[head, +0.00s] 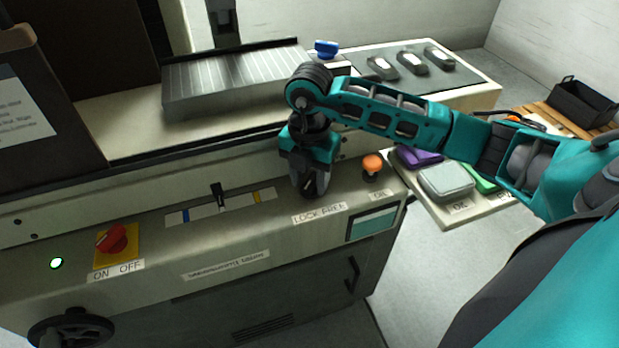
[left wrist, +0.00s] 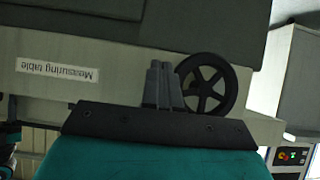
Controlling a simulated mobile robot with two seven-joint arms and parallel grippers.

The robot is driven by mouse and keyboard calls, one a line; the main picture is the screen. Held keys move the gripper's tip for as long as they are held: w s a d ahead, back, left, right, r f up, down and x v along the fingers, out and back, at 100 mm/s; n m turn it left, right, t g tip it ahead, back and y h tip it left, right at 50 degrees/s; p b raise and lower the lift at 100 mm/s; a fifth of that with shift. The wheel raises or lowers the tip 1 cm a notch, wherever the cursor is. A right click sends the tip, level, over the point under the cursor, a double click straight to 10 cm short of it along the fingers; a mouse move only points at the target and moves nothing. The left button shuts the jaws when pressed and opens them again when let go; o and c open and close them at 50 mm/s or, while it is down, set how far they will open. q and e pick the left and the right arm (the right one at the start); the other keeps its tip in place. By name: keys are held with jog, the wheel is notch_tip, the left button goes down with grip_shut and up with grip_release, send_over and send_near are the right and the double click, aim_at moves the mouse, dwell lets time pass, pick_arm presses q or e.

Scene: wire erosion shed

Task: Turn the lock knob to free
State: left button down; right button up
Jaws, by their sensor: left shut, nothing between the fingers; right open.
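The lock knob is mostly hidden under my right gripper (head: 314,186), just above the "LOCK FREE" label (head: 319,213) on the sloped front panel. A dark grey shape with a pale mark shows at the fingertips; I cannot tell how much of it is knob, nor which way the knob points. My right gripper is open and reaches down at the knob; whether its fingers touch the knob is unclear. My left gripper (left wrist: 163,84) is shut and empty in the left wrist view, close beside a black handwheel (left wrist: 208,85) in the picture. It is out of the head view.
An orange button (head: 372,165) sits right of the lock knob, above the "OIL" label. Left are a slider (head: 218,195) and a red ON/OFF switch (head: 111,239). A small display (head: 373,224) lies below right. A side shelf (head: 447,220) holds coloured boxes.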

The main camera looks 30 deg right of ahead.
jog(key=shift+f, duration=0.1)
jog(key=shift+c, duration=0.3)
grip_shut()
